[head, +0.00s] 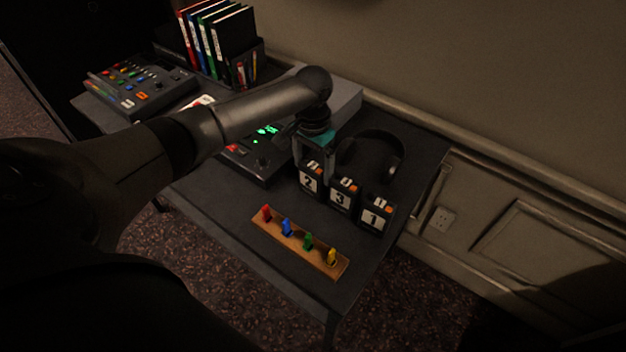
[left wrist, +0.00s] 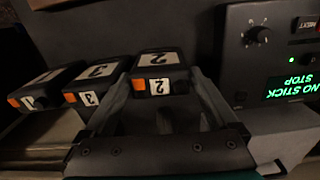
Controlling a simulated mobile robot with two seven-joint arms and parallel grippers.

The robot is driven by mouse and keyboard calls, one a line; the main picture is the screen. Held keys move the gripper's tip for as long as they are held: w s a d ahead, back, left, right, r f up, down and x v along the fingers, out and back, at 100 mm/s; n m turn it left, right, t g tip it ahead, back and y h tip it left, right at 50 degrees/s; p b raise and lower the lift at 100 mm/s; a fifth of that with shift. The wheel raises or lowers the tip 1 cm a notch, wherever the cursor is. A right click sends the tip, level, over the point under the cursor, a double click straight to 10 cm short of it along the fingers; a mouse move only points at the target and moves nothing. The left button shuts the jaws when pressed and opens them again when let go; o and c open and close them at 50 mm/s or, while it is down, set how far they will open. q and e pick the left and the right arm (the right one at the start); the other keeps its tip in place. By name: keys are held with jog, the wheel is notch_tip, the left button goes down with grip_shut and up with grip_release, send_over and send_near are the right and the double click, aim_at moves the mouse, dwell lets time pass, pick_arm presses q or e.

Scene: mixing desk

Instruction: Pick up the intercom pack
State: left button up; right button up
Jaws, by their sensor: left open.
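Three black intercom packs with orange marks and white number labels stand in a row on the desk: pack 2 (head: 310,182), pack 3 (head: 340,198) and pack 1 (head: 375,217). My left gripper (head: 313,163) is open over pack 2, its fingers pointing down. In the left wrist view pack 2 (left wrist: 160,68) shows between the two finger ends, while pack 3 (left wrist: 95,82) and pack 1 (left wrist: 42,88) lie to the left. I cannot tell whether the fingers touch pack 2. My right gripper is not in view.
Headphones (head: 385,150) lie behind the packs. A control box (head: 255,165) with green lit text stands left of them. A wooden strip (head: 295,250) with coloured pegs lies near the front edge. A mixer (head: 140,85) and binders (head: 225,40) are farther left.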

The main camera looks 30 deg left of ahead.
pick_arm(q)
jog(key=shift+c, duration=0.2)
jog(key=c, duration=1.3)
jog(key=shift+r, duration=0.1)
